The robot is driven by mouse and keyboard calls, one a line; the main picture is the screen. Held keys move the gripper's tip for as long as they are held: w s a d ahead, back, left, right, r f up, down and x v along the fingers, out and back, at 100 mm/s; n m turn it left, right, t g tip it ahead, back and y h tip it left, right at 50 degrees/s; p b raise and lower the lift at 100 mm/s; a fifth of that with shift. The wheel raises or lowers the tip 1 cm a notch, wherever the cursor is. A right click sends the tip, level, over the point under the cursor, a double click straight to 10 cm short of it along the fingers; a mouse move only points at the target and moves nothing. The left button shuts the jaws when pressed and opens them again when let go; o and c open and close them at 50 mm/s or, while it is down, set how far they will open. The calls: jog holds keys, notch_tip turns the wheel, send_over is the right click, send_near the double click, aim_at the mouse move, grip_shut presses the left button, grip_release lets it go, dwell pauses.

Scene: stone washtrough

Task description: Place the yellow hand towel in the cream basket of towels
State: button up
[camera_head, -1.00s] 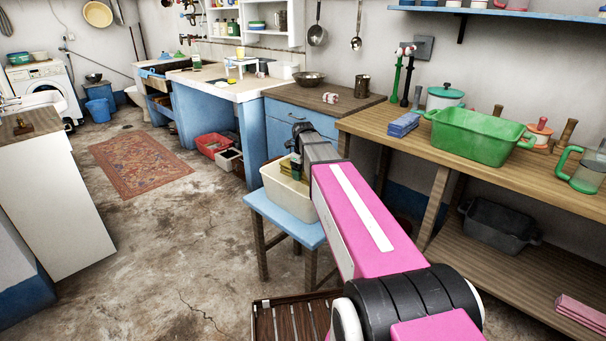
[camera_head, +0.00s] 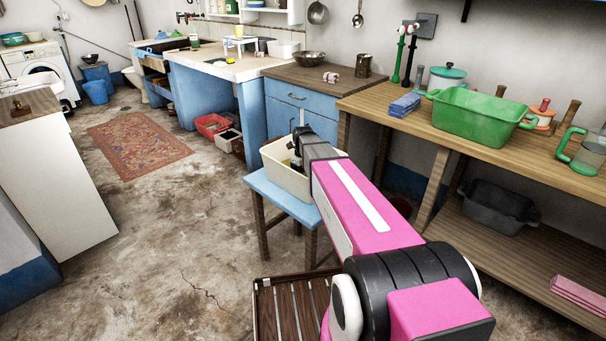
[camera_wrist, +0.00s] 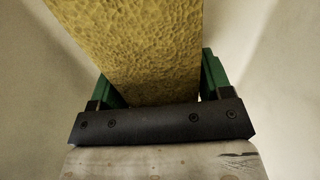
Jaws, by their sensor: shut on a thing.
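The yellow hand towel (camera_wrist: 150,45) is a textured yellow slab between the green fingers of my gripper (camera_wrist: 160,82) in the wrist view. My gripper is shut on it. The cream basket (camera_head: 285,182) stands on a blue stool, and my gripper reaches down into its opening. Pale cream surfaces (camera_wrist: 40,90) lie on both sides of the towel in the wrist view. In the head view my arm hides most of the gripper and towel, and a little yellow shows at the basket's opening. I cannot tell whether the towel touches the basket's bottom or other towels.
The blue stool (camera_head: 262,190) is close to the blue cabinet (camera_head: 290,105). A wooden bench (camera_head: 480,140) with a green tub (camera_head: 480,118) stands to the right. A slatted wooden item (camera_head: 290,305) lies low in front.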

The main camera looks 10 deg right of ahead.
jog(key=shift+f, duration=0.15)
jog(key=o, duration=1)
jog(key=shift+f, duration=0.1)
notch_tip(320, 180, up, 12)
jog(key=shift+r, duration=0.2)
